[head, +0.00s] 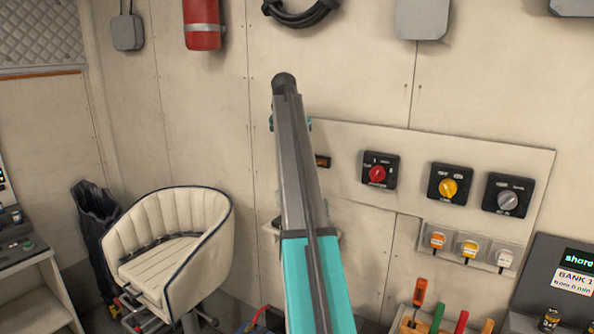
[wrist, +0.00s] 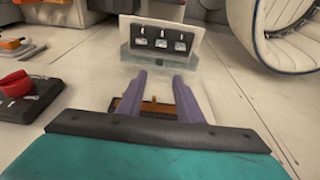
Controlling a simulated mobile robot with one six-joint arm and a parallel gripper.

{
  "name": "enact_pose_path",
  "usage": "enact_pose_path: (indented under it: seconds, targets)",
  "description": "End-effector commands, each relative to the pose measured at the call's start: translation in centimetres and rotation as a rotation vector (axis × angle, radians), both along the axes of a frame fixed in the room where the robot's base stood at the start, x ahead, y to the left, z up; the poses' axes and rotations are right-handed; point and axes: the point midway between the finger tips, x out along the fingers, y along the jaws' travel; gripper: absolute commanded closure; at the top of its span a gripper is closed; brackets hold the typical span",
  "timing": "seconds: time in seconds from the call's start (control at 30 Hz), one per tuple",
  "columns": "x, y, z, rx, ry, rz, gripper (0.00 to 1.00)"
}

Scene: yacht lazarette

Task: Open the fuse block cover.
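In the wrist view, a dark block with several small white-marked slots (wrist: 162,41) sits on a pale plate (wrist: 190,28) ahead of my fingers. It looks like the fuse block. A grey see-through piece (wrist: 128,60), perhaps its cover, runs along the block's near edge. I cannot tell whether it is open. My gripper (wrist: 159,77) has two purple fingers standing apart, their tips at or just short of that piece; contact is unclear. Nothing shows held between them. In the head view my arm hides the fuse block and my fingers.
Right of my arm, a wall panel carries red (head: 377,173), yellow (head: 449,187) and grey (head: 508,200) rotary switches. A small orange-lit unit (head: 322,161) is beside the arm. A white seat (head: 165,250) stands left. Colored-handled tools (head: 437,318) stand at lower right.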

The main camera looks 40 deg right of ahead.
Motion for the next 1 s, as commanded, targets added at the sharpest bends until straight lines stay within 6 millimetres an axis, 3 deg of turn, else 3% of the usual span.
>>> enact_pose_path:
  seconds: [0.03,0.23,0.67,0.7,0.9,1.0]
  targets:
    - [0.0,0.1,0.9,0.0,0.0,0.0,0.67]
    - [-0.1,0.5,2.2,0.0,0.0,0.0,0.67]
    - [-0.2,0.5,2.6,0.0,0.001,-0.001,0.67]
    - [-0.2,0.5,2.6,0.0,0.001,-0.001,0.69]
    - [0.2,1.1,1.5,0.002,0.003,0.015,1.0]
    - [0.7,2.1,-0.5,0.006,0.009,0.044,1.0]
